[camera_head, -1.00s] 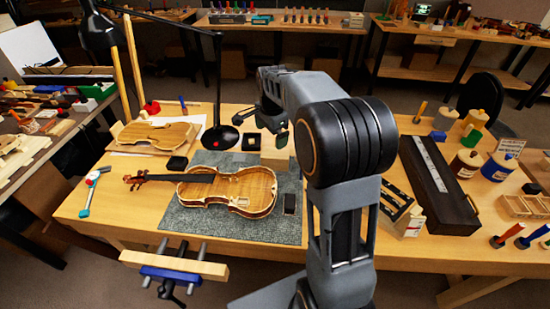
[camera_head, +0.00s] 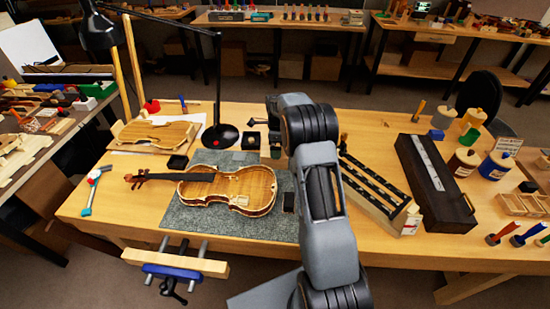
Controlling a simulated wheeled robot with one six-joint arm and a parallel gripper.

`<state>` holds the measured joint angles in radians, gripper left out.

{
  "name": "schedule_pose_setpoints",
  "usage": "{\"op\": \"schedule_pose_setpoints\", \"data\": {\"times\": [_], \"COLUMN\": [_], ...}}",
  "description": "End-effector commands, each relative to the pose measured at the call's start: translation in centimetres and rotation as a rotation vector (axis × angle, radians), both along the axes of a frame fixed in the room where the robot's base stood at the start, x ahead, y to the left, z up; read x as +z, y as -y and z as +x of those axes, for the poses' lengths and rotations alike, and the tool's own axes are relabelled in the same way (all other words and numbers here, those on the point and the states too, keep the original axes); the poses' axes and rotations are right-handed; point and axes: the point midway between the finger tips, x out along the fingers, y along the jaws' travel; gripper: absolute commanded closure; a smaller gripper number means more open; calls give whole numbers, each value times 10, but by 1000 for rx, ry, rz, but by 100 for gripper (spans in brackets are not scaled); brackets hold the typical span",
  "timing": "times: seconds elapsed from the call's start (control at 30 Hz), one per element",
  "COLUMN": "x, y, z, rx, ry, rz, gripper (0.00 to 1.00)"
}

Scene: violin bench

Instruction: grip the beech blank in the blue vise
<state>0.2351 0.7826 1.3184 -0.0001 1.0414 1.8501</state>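The blue vise (camera_head: 172,273) is on the front left edge of the bench, with a pale wooden jaw bar (camera_head: 205,266). The jaw stands apart from the bench edge, and metal rods (camera_head: 201,249) show across the open gap. I see nothing between the jaw and the edge. I cannot make out the beech blank; it may be hidden behind my arm. My arm rises at the centre and reaches away over the bench. Its wrist end (camera_head: 274,106) is beyond the violin, and the gripper fingers are mostly hidden, so their opening and any load do not show.
A violin (camera_head: 240,186) lies on a grey mat (camera_head: 190,222) left of my arm. A black lamp base (camera_head: 220,136) stands behind it. A slotted rack (camera_head: 375,194), a long dark case (camera_head: 430,185) and jars (camera_head: 497,165) fill the right. The bench's front left strip is mostly clear.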

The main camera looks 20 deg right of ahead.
Motion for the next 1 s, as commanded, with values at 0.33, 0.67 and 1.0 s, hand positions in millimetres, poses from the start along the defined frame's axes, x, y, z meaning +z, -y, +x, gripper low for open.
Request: {"op": "schedule_pose_setpoints", "data": {"times": [0.33,0.67,1.0], "x": [-27,-58,-58], "y": [3,4,4], "z": [-3,-3,-3], "rx": [1,2,2], "ry": [-4,1,1], "rz": [1,0,0], "gripper": [1,1,12]}}
